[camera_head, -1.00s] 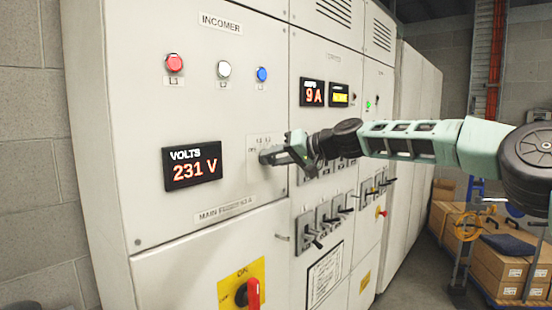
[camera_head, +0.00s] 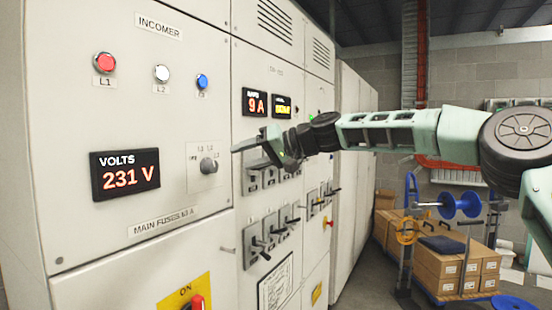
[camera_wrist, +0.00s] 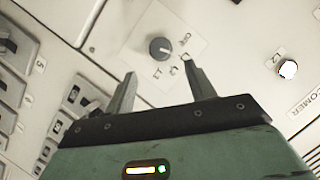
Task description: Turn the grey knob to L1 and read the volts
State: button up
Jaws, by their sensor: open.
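The grey knob (camera_head: 208,166) sits on a small pale plate on the incomer panel, just right of the volts display (camera_head: 124,173), which reads 231 V in red. The knob also shows ahead of the fingers in the wrist view (camera_wrist: 160,48), with OFF and L marks around it. I cannot tell which mark it points to. My gripper (camera_head: 250,150) is open and empty, clear of the knob and off to its right in the head view. In the wrist view my two fingers (camera_wrist: 159,73) stand apart with nothing between them.
Red (camera_head: 104,63), white (camera_head: 162,73) and blue (camera_head: 202,82) lamps sit above the display. A red switch handle (camera_head: 196,303) is below. Rows of switch levers (camera_head: 268,240) stick out to the right. A trolley with boxes (camera_head: 450,272) stands on the floor at right.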

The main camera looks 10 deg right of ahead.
jog(key=b+v, duration=0.2)
jog(key=v, duration=0.6)
jog(key=shift+d+r, duration=0.1)
jog(key=shift+d, duration=0.05)
jog(key=s+a+f+n+g+h, duration=0.1)
jog(key=s+a+f+g+h, duration=0.15)
jog(key=s+a+f, duration=0.7)
jog(key=s+a+f+n+g+h, duration=0.2)
jog(key=s+a+f+g+h, duration=0.15)
jog(key=s+f, duration=0.85)
jog(key=s+d+f+h, duration=0.3)
jog(key=s+d+f, duration=0.3)
jog(key=s, duration=0.5)
jog(key=s+d+f+h, duration=0.3)
jog(key=s+d+f, duration=0.2)
jog(key=s+d, duration=0.6)
jog(key=shift+s+f+h, duration=0.35)
jog(key=shift+f+h, duration=0.05)
jog(key=shift+a, duration=0.1)
